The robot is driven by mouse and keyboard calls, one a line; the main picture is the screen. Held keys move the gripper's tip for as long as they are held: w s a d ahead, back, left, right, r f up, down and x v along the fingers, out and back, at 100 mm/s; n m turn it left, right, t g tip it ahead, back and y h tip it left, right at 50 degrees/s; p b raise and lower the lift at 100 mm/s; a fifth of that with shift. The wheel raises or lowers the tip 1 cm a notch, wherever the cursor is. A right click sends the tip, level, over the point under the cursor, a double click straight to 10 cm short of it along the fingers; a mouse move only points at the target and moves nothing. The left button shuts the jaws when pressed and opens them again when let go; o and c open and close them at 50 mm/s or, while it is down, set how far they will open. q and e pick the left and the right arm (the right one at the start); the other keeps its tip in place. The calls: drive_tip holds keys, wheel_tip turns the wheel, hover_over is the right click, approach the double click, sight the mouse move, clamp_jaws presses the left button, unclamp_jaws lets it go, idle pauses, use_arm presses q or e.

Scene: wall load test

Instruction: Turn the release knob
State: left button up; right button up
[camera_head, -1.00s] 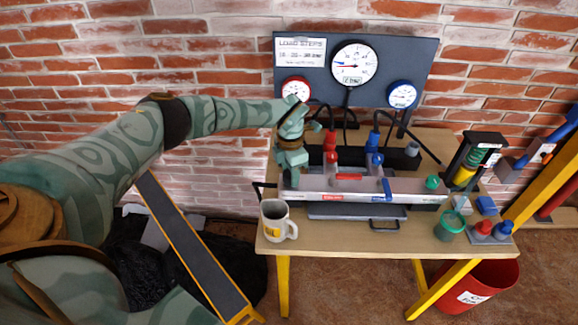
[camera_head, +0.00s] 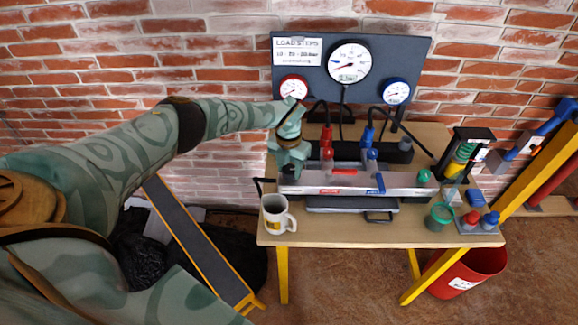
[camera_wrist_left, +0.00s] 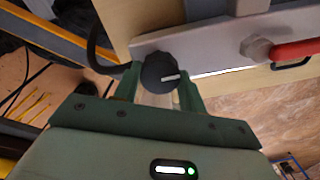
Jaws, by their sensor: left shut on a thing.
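The release knob (camera_wrist_left: 160,72) is a dark round knob with a white pointer line, at the end of the grey pump block (camera_wrist_left: 205,40). In the left wrist view it sits between the green fingers of my left gripper (camera_wrist_left: 158,84), which is shut on it. The white line points to the right. In the head view the knob (camera_head: 289,172) shows as a small dark patch below my left gripper (camera_head: 289,163), at the left end of the pump block (camera_head: 345,191). My right gripper is not in view.
A white mug (camera_head: 277,215) stands in front of the pump's left end. A red lever (camera_wrist_left: 295,50) lies to the right of the knob. A gauge panel (camera_head: 310,85), a green cup (camera_head: 439,217) and a red bin (camera_head: 470,272) are around the table (camera_head: 330,234).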

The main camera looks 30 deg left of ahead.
sight(289, 169)
use_arm(q)
drive_tip(key=shift+w+r, duration=0.1)
idle(0.3)
drive_tip(key=o, duration=1)
wheel_tip(289, 169, up, 16)
drive_tip(key=p, duration=0.3)
drive_tip(key=shift+a+r+p, duration=0.1)
drive_tip(key=shift+a+p, duration=0.05)
drive_tip(key=shift+p, duration=0.25)
